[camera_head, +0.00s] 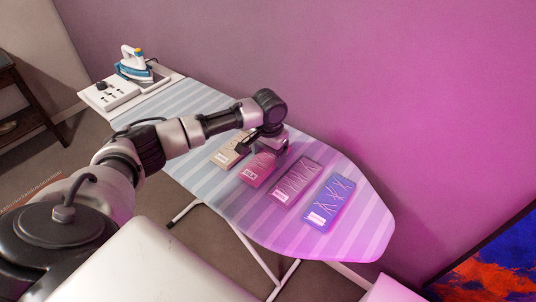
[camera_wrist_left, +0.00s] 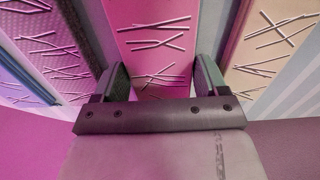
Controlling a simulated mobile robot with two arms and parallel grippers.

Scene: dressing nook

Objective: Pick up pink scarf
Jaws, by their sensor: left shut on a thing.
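The pink scarf (camera_head: 257,170) is a flat, folded rectangle with thin pale lines and a small white label, on the striped ironing board. My left gripper (camera_head: 265,149) is over its far end, and its wrist hides that end in the head view. In the left wrist view the pink scarf (camera_wrist_left: 150,40) runs between the two fingers of my left gripper (camera_wrist_left: 162,80), one finger at each long side. The gripper is shut on the scarf, which appears level with its neighbours; I cannot tell whether it is lifted. My right gripper is not in view.
A beige scarf (camera_head: 228,156) lies close on the left, and a mauve scarf (camera_head: 295,183) and a blue scarf (camera_head: 329,203) lie to the right on the ironing board (camera_head: 365,225). An iron (camera_head: 133,65) stands at the far left end. A pink-lit wall runs behind.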

